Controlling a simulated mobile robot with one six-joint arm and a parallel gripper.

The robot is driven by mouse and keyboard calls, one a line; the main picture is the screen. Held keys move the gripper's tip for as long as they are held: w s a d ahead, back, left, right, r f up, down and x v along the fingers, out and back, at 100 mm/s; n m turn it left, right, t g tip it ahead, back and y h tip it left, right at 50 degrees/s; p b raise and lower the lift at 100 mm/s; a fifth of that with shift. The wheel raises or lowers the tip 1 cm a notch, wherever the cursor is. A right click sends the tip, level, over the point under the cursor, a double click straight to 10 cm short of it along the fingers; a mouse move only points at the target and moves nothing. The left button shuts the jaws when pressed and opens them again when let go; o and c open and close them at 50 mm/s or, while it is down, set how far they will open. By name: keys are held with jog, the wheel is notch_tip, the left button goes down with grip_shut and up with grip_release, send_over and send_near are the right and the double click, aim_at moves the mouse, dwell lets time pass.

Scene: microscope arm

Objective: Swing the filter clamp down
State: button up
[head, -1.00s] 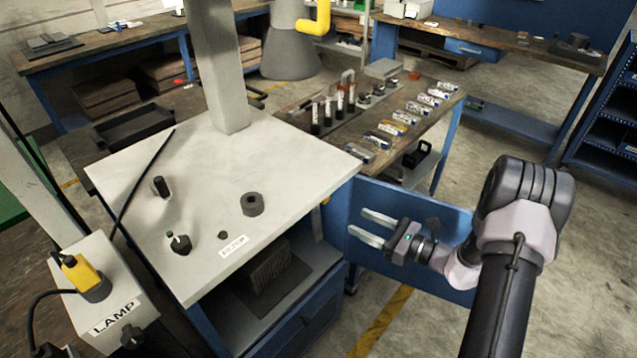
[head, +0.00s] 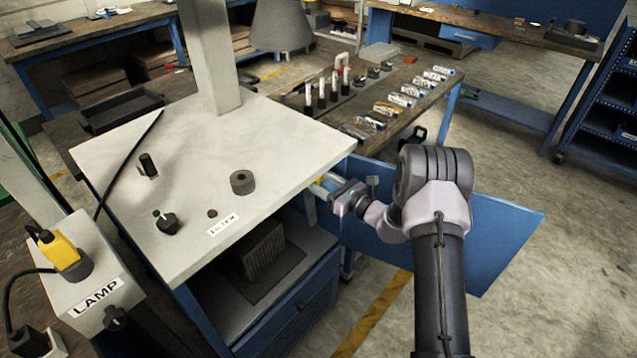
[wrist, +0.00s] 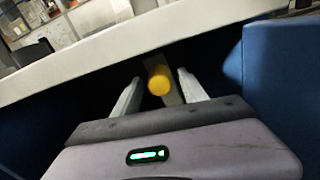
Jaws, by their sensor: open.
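A yellow round knob (wrist: 159,79) on a grey bar (wrist: 173,97) shows under the edge of the white top in the wrist view. I take this to be the filter clamp's handle. It lies between the two fingers of my gripper (wrist: 158,84), with dark gaps on both sides. In the head view my gripper (head: 326,189) is at the right side of the cabinet, just below the top's edge, with its fingers open. A bit of yellow shows by the fingertips there. The rest of the clamp is hidden under the top.
The white top (head: 200,190) carries a FILTER label (head: 223,225), a grey ring (head: 242,182) and small knobs. A blue door panel (head: 480,235) stands behind and beside my arm. The LAMP box (head: 95,290) is at the left. Floor is clear at the right.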

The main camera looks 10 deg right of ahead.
jog(key=shift+c, duration=0.4)
grip_shut()
jog(key=shift+a, duration=0.1)
dwell(1.0)
